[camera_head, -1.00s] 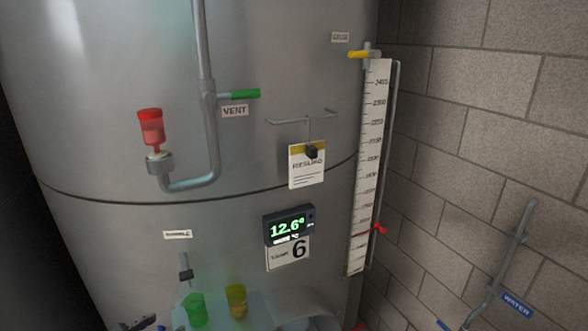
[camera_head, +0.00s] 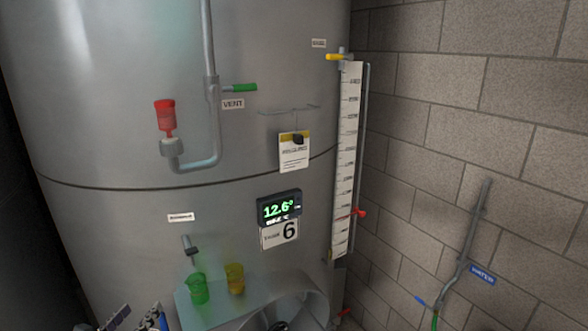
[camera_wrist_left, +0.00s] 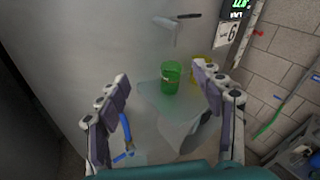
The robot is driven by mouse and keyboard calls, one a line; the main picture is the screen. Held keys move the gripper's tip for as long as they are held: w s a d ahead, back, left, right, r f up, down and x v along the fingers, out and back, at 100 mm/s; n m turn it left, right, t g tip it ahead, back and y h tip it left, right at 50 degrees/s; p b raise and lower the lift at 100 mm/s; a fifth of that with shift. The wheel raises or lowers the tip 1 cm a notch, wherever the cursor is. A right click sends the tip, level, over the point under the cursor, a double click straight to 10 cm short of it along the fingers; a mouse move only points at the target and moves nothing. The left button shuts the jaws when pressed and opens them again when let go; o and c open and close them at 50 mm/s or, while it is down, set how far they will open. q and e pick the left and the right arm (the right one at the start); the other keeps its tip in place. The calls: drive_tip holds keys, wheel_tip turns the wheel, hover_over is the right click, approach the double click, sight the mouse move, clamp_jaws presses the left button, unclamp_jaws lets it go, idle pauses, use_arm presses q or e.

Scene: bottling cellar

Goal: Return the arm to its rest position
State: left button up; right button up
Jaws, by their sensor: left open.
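My left gripper (camera_head: 138,317) shows only in part at the bottom left edge of the head view. In the left wrist view its two fingers (camera_wrist_left: 161,75) stand wide apart with nothing held between them. Beyond them a green cup (camera_wrist_left: 171,78) stands on a pale shelf on the steel tank, apart from the fingers. The green cup also shows in the head view (camera_head: 198,289), beside a yellow cup (camera_head: 235,279). My right gripper is in neither view.
The tank carries a vent pipe with a green handle (camera_head: 238,88), a red-topped airlock (camera_head: 165,118), a display (camera_head: 279,208) and a level scale (camera_head: 347,160). A blue handle (camera_wrist_left: 127,134) lies near the left finger. A block wall (camera_head: 470,120) stands right.

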use_arm(q)
drive_tip(key=s+d+f+n+g+b, duration=0.3)
drive_tip(key=f+n, duration=0.5)
drive_tip(key=n, duration=0.3)
drive_tip(key=s+d+f+n+g+y+b, duration=0.1)
drive_tip(key=s+d+f+n+g+b, duration=0.2)
drive_tip(key=s+d+f+n+b, duration=0.2)
drive_tip(key=s+d+f+n+g+b, duration=0.3)
drive_tip(key=d+f+n, duration=0.6)
drive_tip(key=n, duration=0.9)
wheel_tip(320, 180, down, 3)
drive_tip(key=s+b, duration=0.2)
drive_tip(key=b, duration=0.1)
drive_tip(key=shift+d+g+b, duration=0.25)
drive_tip(key=shift+g+b, duration=0.05)
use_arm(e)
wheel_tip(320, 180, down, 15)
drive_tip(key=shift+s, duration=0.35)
use_arm(q)
drive_tip(key=shift+r, duration=0.1)
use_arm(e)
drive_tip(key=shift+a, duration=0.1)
